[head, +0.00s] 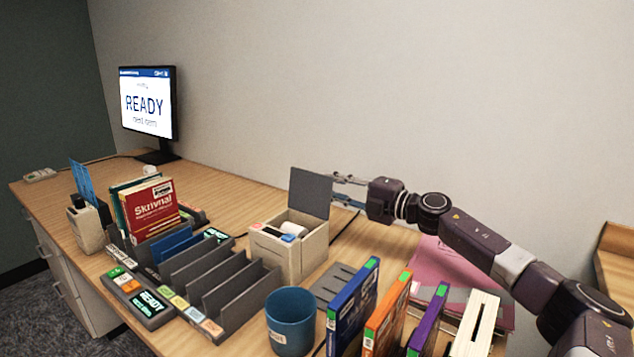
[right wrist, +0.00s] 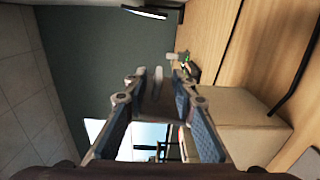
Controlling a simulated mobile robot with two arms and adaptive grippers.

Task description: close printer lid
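The label printer (head: 290,250) is a beige box on the desk, with a white roll and a blue part showing inside its open top. Its grey lid (head: 310,192) stands raised, nearly upright, at the back edge. My right gripper (head: 340,188) reaches in from the right at the height of the lid, with its fingertips by the lid's right edge and partly behind it. I cannot tell whether they touch the lid. In the right wrist view the two fingers (right wrist: 160,85) are spread with nothing held between them. My left gripper is not in view.
A grey slotted rack (head: 225,290) stands left of the printer, and a blue cup (head: 290,322) is in front. Upright blue, orange and purple boxes (head: 385,312) stand front right. A monitor (head: 148,105) is at the far left. The wall is behind the desk.

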